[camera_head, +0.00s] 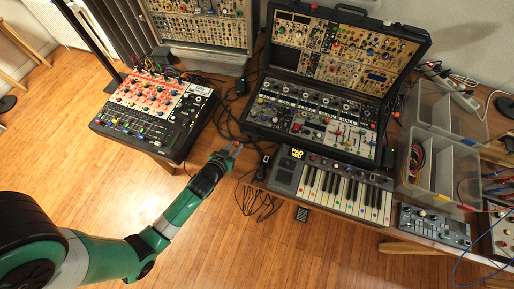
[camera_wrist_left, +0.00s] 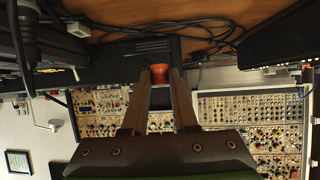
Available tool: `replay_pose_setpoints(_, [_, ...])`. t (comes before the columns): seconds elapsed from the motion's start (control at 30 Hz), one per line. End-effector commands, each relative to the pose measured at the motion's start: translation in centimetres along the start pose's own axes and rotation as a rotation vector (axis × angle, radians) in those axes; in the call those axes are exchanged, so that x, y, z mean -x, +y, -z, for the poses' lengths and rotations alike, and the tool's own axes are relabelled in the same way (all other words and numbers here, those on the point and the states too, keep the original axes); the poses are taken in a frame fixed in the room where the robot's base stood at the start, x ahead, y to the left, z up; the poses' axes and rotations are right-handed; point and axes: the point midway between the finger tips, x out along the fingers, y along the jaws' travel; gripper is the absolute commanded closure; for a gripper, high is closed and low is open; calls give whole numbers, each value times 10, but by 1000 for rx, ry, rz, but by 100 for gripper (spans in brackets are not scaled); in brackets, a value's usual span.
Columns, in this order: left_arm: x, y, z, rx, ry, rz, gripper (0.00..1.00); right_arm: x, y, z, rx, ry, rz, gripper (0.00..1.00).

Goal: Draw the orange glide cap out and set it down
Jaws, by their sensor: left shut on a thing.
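My left gripper (camera_head: 235,148) reaches out over the front edge of the table, between the mixer and the small keyboard. In the left wrist view its two fingers (camera_wrist_left: 160,74) are shut on the orange glide cap (camera_wrist_left: 159,73), a small orange piece at the fingertips. A dark box (camera_wrist_left: 128,56) lies behind the cap in that view. I cannot tell whether the cap touches anything besides the fingers. In the head view the cap is too small to make out clearly. My right gripper is not in view.
An open synth case (camera_head: 318,118) and a keyboard (camera_head: 332,189) stand to the right. Loose black cables lie around the gripper. Clear plastic bins (camera_head: 440,160) stand farther right.

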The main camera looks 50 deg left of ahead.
Motion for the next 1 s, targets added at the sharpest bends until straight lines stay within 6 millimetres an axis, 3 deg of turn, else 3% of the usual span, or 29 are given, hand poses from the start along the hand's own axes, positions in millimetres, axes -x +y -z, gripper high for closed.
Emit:
replay_pose_setpoints(0.1, [0,-23,-13,28,-4,45,100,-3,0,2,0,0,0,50])
replay_pose_setpoints(0.2, [0,-30,-18,35,-3,57,100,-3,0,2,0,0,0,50])
replay_pose_setpoints(0.47, [-4,-30,-24,36,-3,57,100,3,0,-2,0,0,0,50])
replay_pose_setpoints(1.0, [-30,-29,-70,35,-1,56,100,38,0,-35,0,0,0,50])
